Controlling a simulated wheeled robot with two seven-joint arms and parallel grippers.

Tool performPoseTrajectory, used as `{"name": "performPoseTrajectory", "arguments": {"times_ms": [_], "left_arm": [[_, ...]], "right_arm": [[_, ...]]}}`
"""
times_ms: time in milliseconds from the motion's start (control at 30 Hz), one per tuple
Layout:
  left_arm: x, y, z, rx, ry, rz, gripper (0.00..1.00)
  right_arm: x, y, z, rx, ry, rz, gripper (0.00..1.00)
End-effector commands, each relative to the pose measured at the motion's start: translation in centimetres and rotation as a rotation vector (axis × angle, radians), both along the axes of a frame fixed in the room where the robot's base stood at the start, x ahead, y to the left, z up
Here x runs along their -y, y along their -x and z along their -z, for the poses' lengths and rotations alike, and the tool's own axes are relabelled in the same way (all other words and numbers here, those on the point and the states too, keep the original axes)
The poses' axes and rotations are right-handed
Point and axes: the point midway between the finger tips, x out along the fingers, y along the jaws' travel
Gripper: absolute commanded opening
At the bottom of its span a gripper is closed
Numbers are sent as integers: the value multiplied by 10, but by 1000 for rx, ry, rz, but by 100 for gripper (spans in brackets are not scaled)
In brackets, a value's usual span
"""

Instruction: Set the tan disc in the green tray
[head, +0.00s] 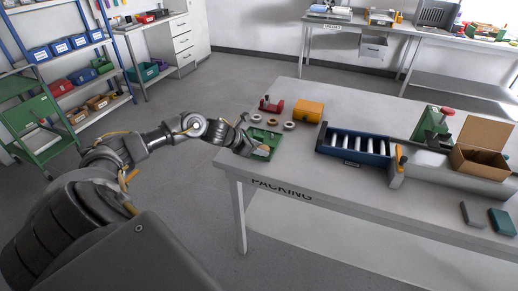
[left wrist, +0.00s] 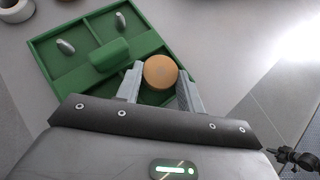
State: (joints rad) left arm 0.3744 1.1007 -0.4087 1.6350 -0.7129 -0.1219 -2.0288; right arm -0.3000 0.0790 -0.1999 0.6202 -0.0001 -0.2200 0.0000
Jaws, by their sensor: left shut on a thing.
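The green tray (head: 262,134) lies on the packing table near its left corner. In the left wrist view the tray (left wrist: 84,27) shows divided compartments and a raised green block in the middle. My left gripper (head: 262,150) is over the tray's near side. It is shut on the tan disc (left wrist: 160,71), which sits between the two grey fingers (left wrist: 160,84). The disc is over the tray's near right compartment; I cannot tell whether it touches the tray floor. My right gripper is in neither view.
Small rings (head: 289,125), a red tool (head: 271,105) and a yellow box (head: 308,110) stand behind the tray. A blue roller unit (head: 355,146) is to its right. The table's front edge is close to the tray.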

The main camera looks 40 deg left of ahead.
Motion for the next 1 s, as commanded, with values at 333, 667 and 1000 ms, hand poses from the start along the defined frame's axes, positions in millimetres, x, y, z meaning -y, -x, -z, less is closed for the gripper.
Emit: {"name": "performPoseTrajectory", "arguments": {"times_ms": [333, 667, 1000], "left_arm": [[0, 0, 0, 0, 0, 0, 39], [0, 0, 0, 0, 0, 0, 63], [0, 0, 0, -1, 0, 1, 63]], "right_arm": [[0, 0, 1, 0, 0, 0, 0], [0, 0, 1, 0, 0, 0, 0], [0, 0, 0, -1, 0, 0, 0]]}}
